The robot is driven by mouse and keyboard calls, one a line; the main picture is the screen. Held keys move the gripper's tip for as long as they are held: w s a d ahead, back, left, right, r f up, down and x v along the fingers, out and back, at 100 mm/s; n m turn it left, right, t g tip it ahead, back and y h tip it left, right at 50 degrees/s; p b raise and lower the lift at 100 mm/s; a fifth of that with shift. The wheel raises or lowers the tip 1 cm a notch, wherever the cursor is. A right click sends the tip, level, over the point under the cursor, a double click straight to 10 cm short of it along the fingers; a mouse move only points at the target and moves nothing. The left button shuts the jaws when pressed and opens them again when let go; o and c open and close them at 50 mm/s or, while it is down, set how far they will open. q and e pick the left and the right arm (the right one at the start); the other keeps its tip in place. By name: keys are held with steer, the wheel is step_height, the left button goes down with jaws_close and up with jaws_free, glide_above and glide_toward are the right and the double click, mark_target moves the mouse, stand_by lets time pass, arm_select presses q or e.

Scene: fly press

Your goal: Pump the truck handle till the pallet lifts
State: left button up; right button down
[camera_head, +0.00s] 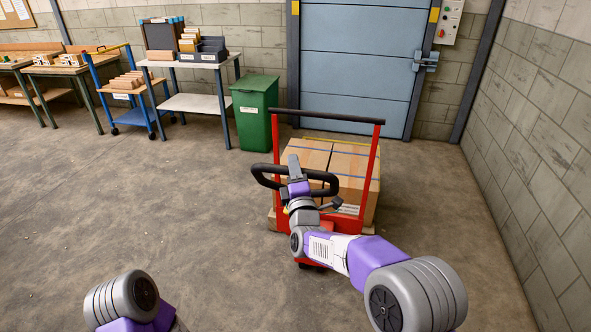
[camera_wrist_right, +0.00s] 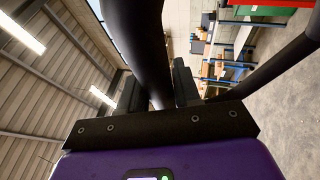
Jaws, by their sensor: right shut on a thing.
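The red pallet truck (camera_head: 372,170) stands in front of me with a black bar across its red frame. Its black loop handle (camera_head: 262,178) rises on the near side. My right gripper (camera_head: 296,172) is shut on the handle; in the right wrist view the black handle bar (camera_wrist_right: 138,40) runs between the two dark fingers (camera_wrist_right: 160,95). Cardboard boxes (camera_head: 355,165) sit on the pallet (camera_head: 271,218) behind the red frame. Whether the pallet touches the floor I cannot tell. Part of my left arm shows at the bottom left, but its gripper is not visible.
A green bin (camera_head: 254,112) and a white-topped table (camera_head: 195,103) stand at the back. A blue cart (camera_head: 122,95) is to their left. A blue shutter door (camera_head: 362,65) is behind the boxes, and a block wall (camera_head: 540,130) is at right. The floor at left is clear.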

steer(key=shift+a, duration=0.1)
steer(key=c, duration=0.9)
jaws_free()
steer(key=shift+s, duration=0.1)
steer(key=shift+p+v, duration=0.4)
steer(key=shift+v, duration=3.35)
